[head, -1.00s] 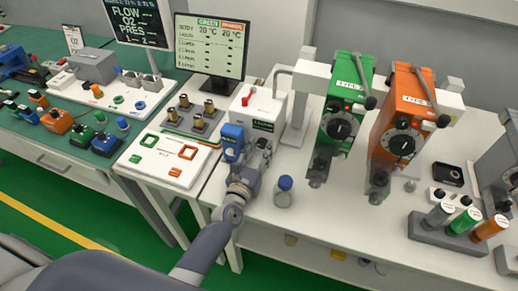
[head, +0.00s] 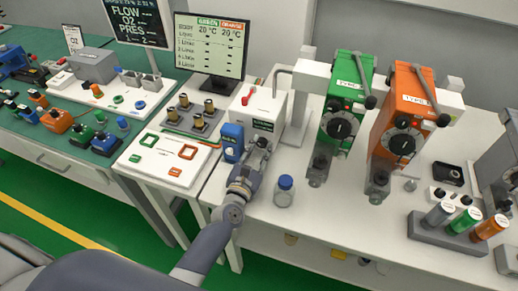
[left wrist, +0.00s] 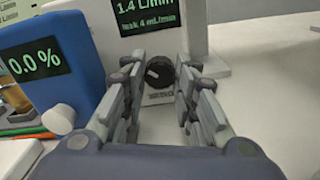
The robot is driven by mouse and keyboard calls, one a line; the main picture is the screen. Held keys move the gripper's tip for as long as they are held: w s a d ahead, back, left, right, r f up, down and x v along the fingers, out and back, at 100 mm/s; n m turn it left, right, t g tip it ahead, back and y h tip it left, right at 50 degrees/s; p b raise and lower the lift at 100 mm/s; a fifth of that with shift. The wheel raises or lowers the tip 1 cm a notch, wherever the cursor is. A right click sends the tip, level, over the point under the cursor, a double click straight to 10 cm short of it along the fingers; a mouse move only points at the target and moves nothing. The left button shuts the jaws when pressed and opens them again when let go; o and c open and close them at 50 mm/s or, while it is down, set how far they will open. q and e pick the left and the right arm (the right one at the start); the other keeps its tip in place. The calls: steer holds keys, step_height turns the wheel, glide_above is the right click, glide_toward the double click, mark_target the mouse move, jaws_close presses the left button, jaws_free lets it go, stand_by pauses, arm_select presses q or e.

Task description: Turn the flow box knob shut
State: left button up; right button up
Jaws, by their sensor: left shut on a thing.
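The flow box (head: 270,104) is a white box with a dark display, on the white table left of the grey-white post. In the left wrist view its display (left wrist: 146,14) reads 1.4 L/min and a leak of 4 mL/min. Its round black knob (left wrist: 159,72) has a pale mark lying aslant. My left gripper (head: 262,143) is at the front of the box. In the left wrist view its fingers (left wrist: 159,85) stand on both sides of the knob, shut on it. In the head view the gripper hides the knob. My right gripper is not in view.
A blue meter (head: 232,136) reading 0.0 % stands close left of the gripper. A blue-capped bottle (head: 284,195) stands to its right. Green (head: 345,118) and orange (head: 398,135) vaporizers are further right. The table front between bottle and vaporizers is bare.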

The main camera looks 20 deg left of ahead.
arm_select(q)
steer(key=m, duration=0.4)
steer(key=shift+m, duration=0.3)
steer(key=shift+d+m+p, duration=0.1)
steer(key=shift+m+p, duration=0.35)
steer(key=shift+m, duration=2.15)
steer(key=o, duration=0.8)
steer(key=shift+c, duration=0.2)
steer(key=s, duration=1.2)
steer(key=shift+a, duration=0.2)
steer(key=shift+f, duration=0.1)
